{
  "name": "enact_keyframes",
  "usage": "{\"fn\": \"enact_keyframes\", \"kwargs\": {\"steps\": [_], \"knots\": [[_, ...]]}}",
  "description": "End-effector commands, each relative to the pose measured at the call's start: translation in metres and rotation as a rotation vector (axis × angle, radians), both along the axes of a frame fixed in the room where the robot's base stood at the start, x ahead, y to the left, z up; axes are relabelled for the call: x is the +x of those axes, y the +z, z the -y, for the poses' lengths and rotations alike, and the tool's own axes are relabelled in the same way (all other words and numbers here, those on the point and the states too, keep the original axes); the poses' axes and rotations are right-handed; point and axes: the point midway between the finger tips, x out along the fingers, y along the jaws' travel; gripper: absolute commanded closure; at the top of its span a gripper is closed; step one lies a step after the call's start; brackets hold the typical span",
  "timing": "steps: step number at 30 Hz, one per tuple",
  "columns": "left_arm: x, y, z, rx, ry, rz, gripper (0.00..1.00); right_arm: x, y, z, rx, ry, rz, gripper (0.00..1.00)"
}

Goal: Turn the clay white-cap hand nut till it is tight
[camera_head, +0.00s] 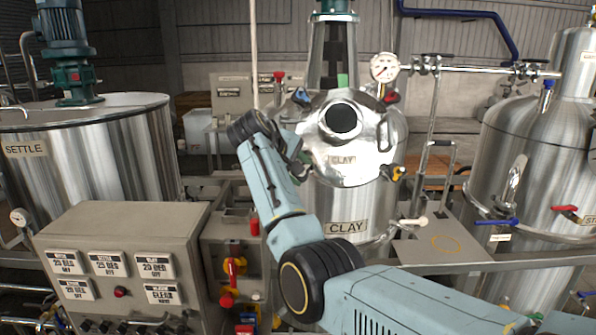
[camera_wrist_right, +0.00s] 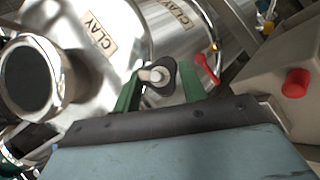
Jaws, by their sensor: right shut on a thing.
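The clay white-cap hand nut (camera_wrist_right: 158,76), dark with a pale round cap, shows in the right wrist view at the rim of the clay tank's lid. My right gripper (camera_wrist_right: 160,88) has its two green fingers on either side of the nut and is shut on it. In the head view my right gripper (camera_head: 297,150) is at the left edge of the clay lid (camera_head: 343,160), and the nut is mostly hidden there by the gripper and wrist. The lid lies closed on the clay tank (camera_head: 362,205). My left gripper is not in view.
Other hand nuts with red, blue (camera_head: 390,97) and yellow (camera_head: 398,172) caps sit around the lid. A pressure gauge (camera_head: 384,68) stands above it. A control cabinet (camera_head: 120,262) is at front left. The settle tank (camera_head: 95,150) stands left, another steel tank (camera_head: 545,140) right.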

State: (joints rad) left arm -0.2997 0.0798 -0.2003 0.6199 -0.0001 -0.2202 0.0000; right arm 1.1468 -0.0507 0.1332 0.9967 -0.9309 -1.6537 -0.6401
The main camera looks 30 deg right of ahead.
Motion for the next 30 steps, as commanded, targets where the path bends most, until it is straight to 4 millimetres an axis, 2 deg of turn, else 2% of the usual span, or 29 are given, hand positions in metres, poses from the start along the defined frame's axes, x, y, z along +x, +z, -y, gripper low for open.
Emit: {"fn": "enact_keyframes", "kwargs": {"steps": [22,23,27,30], "knots": [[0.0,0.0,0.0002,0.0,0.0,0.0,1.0,0.0001,0.0,0.0005,0.065,-0.046,0.038,0.81],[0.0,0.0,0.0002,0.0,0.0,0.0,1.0,0.0001,0.0,0.0005,0.065,-0.046,0.038,0.55],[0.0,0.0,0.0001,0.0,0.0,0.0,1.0,0.0002,0.0,0.0005,0.064,-0.046,0.038,0.37],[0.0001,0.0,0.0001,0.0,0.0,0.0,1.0,0.0002,0.0002,0.0005,0.064,-0.046,0.038,0.36]]}}
